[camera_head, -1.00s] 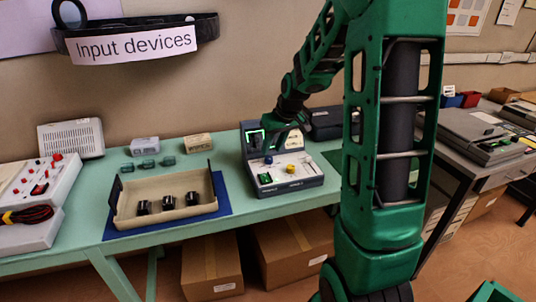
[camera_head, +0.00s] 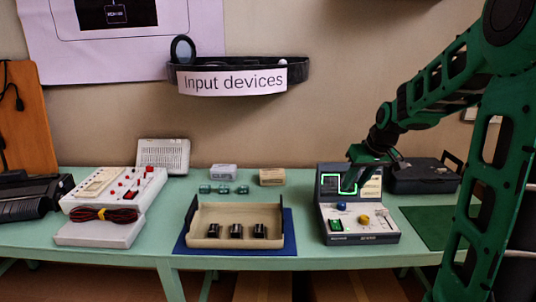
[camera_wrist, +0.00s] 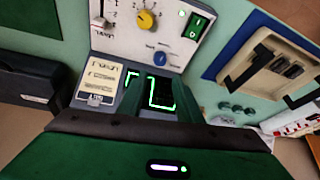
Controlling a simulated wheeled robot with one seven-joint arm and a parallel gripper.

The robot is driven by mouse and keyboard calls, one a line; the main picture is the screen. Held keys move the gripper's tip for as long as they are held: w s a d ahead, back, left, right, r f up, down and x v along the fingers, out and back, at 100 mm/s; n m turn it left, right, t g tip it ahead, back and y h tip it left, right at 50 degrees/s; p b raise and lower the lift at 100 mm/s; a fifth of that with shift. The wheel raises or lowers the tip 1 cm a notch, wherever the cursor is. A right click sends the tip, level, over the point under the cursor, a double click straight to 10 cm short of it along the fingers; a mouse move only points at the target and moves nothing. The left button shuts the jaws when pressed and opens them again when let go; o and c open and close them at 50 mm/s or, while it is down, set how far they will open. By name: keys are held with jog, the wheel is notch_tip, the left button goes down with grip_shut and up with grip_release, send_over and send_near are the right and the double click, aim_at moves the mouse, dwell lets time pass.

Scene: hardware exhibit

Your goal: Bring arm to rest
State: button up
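My green arm reaches in from the right in the head view. My gripper (camera_head: 352,180) hangs in front of the screen of a grey device with knobs (camera_head: 358,228). It overlaps the screen in the picture; I cannot tell whether it touches. The device has a lit green square trace on its screen, a blue knob, a yellow knob and a green switch. In the wrist view the device's panel (camera_wrist: 125,45) shows upside down, with the yellow knob, blue knob and lit green switch. My green gripper body fills the bottom there.
Left of the device, a beige tray (camera_head: 220,243) with three black knobs lies on a blue mat (camera_head: 290,248). A white box with coiled cable (camera_head: 100,234) stands further left. A dark case (camera_head: 425,180) is right behind the device. Bare table (camera_head: 300,205) lies between tray and device.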

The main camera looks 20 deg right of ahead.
jog(key=s+a+m+g, duration=0.2)
jog(key=s, duration=1.4)
jog(key=s+a+f+m+g, duration=0.1)
jog(key=s+a+m+g, duration=0.1)
jog(key=s, duration=1.4)
jog(key=shift+s+a+f+m+g, duration=0.15)
jog(key=shift+a+m+g, duration=0.25)
jog(key=shift+a+m, duration=0.35)
jog(key=shift+w+f, duration=0.25)
jog(key=shift+w, duration=0.4)
